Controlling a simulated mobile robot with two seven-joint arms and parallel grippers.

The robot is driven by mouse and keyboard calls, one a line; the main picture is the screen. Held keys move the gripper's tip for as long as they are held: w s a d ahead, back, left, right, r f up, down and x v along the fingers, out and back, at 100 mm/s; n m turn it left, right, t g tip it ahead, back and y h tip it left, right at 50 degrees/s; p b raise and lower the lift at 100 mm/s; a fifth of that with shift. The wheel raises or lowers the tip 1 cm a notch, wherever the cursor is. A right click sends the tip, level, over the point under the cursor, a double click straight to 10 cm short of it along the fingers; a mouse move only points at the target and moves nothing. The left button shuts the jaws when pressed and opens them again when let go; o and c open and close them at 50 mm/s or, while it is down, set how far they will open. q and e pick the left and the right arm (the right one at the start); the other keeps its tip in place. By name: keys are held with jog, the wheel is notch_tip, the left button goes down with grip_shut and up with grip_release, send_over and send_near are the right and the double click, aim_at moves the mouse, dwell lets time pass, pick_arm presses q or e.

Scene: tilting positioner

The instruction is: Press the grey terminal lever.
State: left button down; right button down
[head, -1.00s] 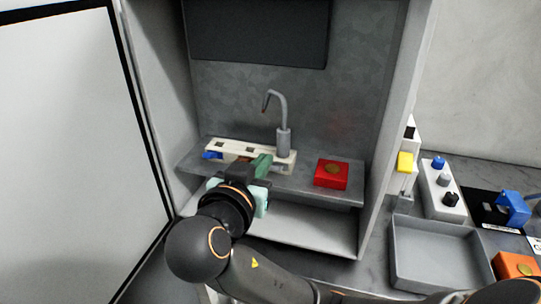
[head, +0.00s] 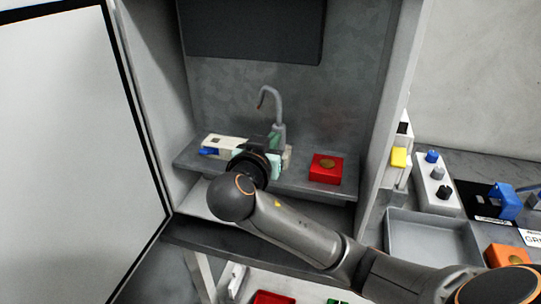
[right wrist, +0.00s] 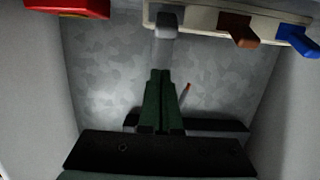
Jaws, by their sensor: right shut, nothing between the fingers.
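The white terminal block (head: 226,143) sits on the grey shelf in the cabinet; its left end with the blue lever (head: 209,152) shows in the head view. My right gripper (right wrist: 159,73) is in front of the block's right part and hides the other levers there. In the right wrist view the grey lever (right wrist: 165,24) is at top centre, with the brown lever (right wrist: 238,31) and blue lever to its right. The green fingers are shut together and empty, their tips lined up with the grey lever. I cannot tell whether they touch it. My left gripper is not in view.
A red box (head: 327,169) with a round yellowish top stands on the shelf (head: 300,187) right of the block. A grey hooked pipe (head: 279,108) rises behind the gripper. Cabinet walls close both sides. A grey tray (head: 433,240) and a knob box (head: 436,180) are outside, right.

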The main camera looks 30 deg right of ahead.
jog(key=shift+s+a+f+p, duration=0.1)
jog(key=shift+s+a+f, duration=0.1)
jog(key=shift+f, duration=0.4)
jog(key=shift+s+a+f+p, duration=0.1)
jog(key=shift+s+a+f, duration=0.1)
jog(key=shift+f, duration=0.45)
jog(key=shift+s+a+f+p, duration=0.1)
jog(key=shift+a+f, duration=0.1)
jog(key=shift+f, duration=0.4)
